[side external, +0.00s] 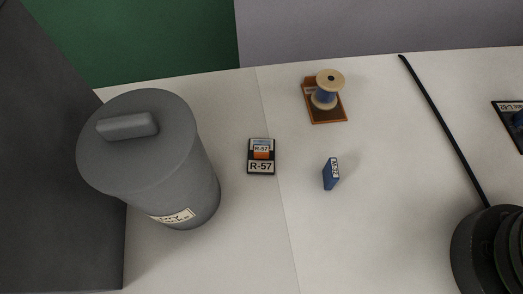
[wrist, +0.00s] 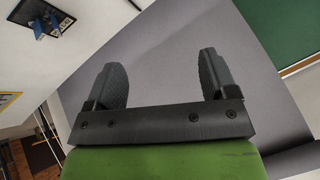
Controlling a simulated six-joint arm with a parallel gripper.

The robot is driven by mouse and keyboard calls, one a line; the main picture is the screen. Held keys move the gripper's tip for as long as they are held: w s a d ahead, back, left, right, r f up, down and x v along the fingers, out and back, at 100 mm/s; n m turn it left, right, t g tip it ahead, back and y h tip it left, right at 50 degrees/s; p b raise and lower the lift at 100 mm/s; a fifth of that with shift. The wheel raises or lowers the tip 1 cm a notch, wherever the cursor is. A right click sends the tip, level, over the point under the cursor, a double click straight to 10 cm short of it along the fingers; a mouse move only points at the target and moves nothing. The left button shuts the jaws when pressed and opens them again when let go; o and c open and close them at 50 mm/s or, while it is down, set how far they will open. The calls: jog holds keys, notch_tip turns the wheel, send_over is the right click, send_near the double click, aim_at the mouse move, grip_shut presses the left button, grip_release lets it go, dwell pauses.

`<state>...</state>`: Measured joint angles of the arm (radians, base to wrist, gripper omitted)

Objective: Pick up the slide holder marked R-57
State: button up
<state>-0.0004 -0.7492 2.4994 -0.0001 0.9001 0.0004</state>
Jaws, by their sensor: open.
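In the side external view, a small orange slide holder (side external: 262,154) with a white label reading R-57 sits on a black plate (side external: 250,169) that is also marked R-57. It stands right of the grey canister. A blue slide holder (side external: 328,174) stands apart to its right; its label is too small to read. My gripper (wrist: 165,65) shows only in the wrist view. It is open with nothing between its fingers. The orange holder is not visible in the wrist view.
A large grey lidded canister (side external: 190,175) stands close left of the black plate. A spool (side external: 326,90) stands on a brown plate (side external: 332,116) behind. A black strip (side external: 440,120) crosses the right side. A dark plate (side external: 507,108) lies at the right edge.

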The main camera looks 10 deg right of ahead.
jog(key=w+a+r+g, duration=0.1)
jog(key=w+a+g, duration=0.2)
jog(key=w+a, duration=0.4)
jog(key=n+g+h, duration=0.2)
jog(key=g, duration=0.2)
send_over(261, 152)
notch_tip(261, 152, down, 26)
jog(key=shift+w+a+r, duration=0.1)
jog(key=shift+w, duration=0.05)
jog(key=shift+f, duration=3.1)
jog(key=c, duration=1)
